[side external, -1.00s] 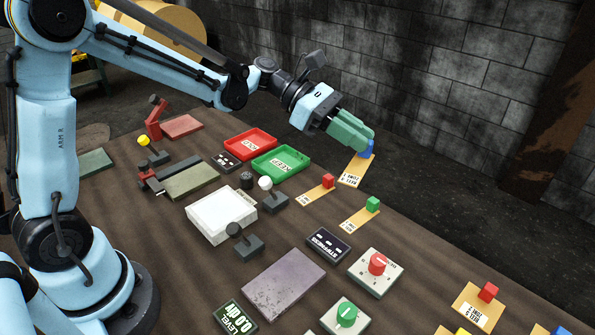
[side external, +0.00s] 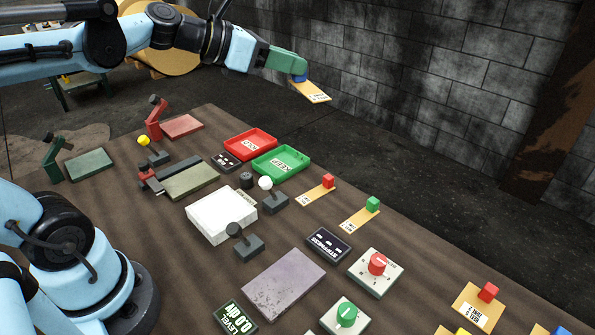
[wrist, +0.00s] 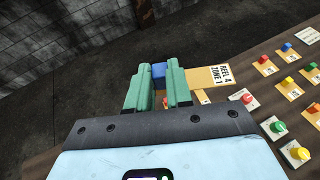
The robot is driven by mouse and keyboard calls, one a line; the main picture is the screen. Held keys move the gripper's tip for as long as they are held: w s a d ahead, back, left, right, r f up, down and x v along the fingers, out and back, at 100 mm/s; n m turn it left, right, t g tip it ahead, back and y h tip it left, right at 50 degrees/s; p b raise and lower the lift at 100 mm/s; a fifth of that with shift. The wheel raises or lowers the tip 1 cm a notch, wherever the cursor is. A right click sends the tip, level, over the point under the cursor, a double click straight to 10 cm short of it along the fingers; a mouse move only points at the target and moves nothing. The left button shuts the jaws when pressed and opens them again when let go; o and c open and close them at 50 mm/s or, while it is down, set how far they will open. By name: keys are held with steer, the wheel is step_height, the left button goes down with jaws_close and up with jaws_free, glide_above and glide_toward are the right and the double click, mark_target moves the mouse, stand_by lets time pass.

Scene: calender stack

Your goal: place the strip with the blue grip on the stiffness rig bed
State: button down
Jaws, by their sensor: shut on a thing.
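My gripper (side external: 296,72) has green fingers and is shut on the blue grip (side external: 299,79) of a tan strip (side external: 314,92). It holds the strip in the air, high beyond the table's far edge, tilted in the side view. In the wrist view the blue grip (wrist: 158,72) sits between the fingers, and the strip's label reads REEL 4 ZONE 1 (wrist: 222,76). A dark display marked STIFFNESS (side external: 328,243) lies on the table. I cannot tell for sure which surface is the rig bed; a grey-purple plate (side external: 283,283) and a white block (side external: 221,215) lie near the display.
Strips with red (side external: 328,180) and green (side external: 373,203) grips lie at the far edge. Red (side external: 231,148) and green (side external: 262,162) trays, small levers (side external: 247,243) and knob boxes (side external: 377,271) crowd the table. The air around the strip is clear.

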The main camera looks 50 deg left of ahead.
steer(key=d+f+m+g+h, duration=0.3)
steer(key=d+f+m, duration=0.1)
steer(key=d, duration=0.9)
steer(key=d+f+m+g+h, duration=0.2)
steer(key=d+f+m+h, duration=0.1)
steer(key=d, duration=1)
steer(key=s+d+f+m+g+h, duration=0.1)
steer(key=s+d+f+m+g, duration=0.3)
steer(key=s+d, duration=0.55)
steer(key=s+d+f+m+g+h, duration=0.2)
steer(key=s+d+f+m+g, duration=0.15)
steer(key=s+d+f, duration=0.45)
steer(key=shift+n, duration=0.35)
steer(key=w+f, duration=0.1)
steer(key=w, duration=0.2)
steer(key=w+d+f, duration=0.1)
steer(key=w+f, duration=0.1)
steer(key=w, duration=0.1)
steer(key=w+f, duration=0.2)
steer(key=w, duration=0.2)
steer(key=shift+d, duration=0.15)
steer(key=shift+f, duration=2.05)
steer(key=shift+f, duration=0.1)
